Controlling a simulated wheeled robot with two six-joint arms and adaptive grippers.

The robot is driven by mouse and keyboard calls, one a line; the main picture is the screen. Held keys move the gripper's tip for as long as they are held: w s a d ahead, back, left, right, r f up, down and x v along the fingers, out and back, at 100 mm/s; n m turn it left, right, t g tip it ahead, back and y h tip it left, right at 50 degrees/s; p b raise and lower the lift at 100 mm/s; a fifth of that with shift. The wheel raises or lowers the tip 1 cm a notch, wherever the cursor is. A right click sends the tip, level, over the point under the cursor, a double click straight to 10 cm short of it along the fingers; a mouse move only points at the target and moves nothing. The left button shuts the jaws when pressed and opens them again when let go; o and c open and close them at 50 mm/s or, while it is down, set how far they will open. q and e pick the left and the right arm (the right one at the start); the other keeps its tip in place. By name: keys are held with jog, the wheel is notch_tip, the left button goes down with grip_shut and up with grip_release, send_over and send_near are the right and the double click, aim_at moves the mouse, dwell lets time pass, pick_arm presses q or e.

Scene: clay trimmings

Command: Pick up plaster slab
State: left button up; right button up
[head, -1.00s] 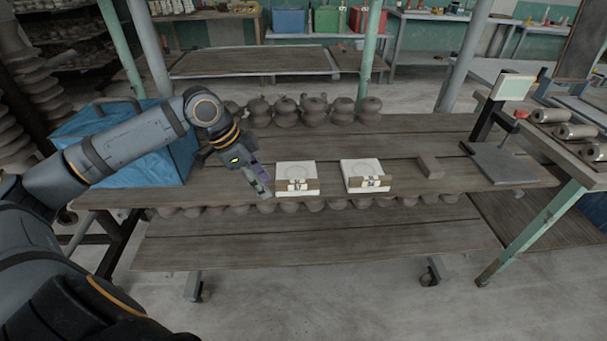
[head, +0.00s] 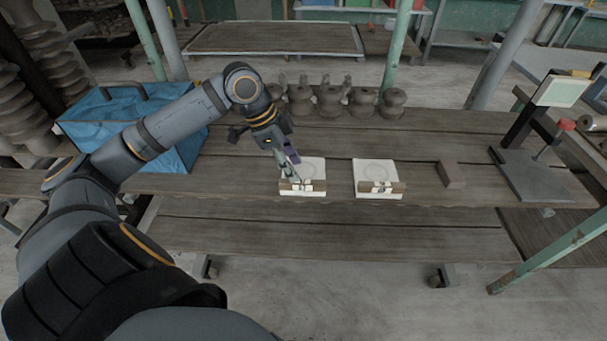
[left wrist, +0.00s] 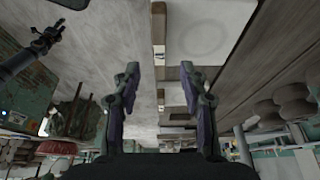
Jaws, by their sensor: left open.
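Two white plaster slabs lie side by side on the plank table, a left slab (head: 312,168) and a right slab (head: 375,168). Each has a faint round mark on top and a brown strip with a pale label along its front. My left gripper (head: 291,172) is open and empty at the left slab's front left, partly covering it. I cannot tell if it touches. In the left wrist view, its spread fingers (left wrist: 160,75) show with the left slab (left wrist: 205,30) ahead and the right slab (left wrist: 173,96) beyond. A dark form at upper left looks like my right gripper (left wrist: 45,40).
A small brown block (head: 450,174) and a stand with a flat dark base (head: 540,175) are to the right. Several brown clay pots (head: 332,98) line the table's back. A blue crate (head: 135,130) sits at left. Bare planks (head: 430,150) lie behind the slabs.

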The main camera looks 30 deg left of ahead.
aim_at(302, 181)
pick_arm(q)
jog(key=x, duration=0.4)
jog(key=shift+f, duration=0.15)
jog(key=shift+w+d+f, duration=0.1)
jog(key=shift+d+f, duration=0.1)
jog(key=shift+f, duration=0.3)
pick_arm(e)
jog(key=shift+s+a+f, duration=0.2)
jog(key=shift+s+f, duration=0.05)
jog(key=shift+s, duration=0.35)
jog(key=shift+w, duration=0.1)
pick_arm(q)
jog(key=shift+f, duration=0.25)
pick_arm(e)
jog(key=shift+d+r, duration=0.2)
jog(key=shift+r, duration=0.1)
pick_arm(q)
jog(key=shift+c, duration=0.3)
grip_shut()
pick_arm(e)
jog(key=shift+w, duration=0.1)
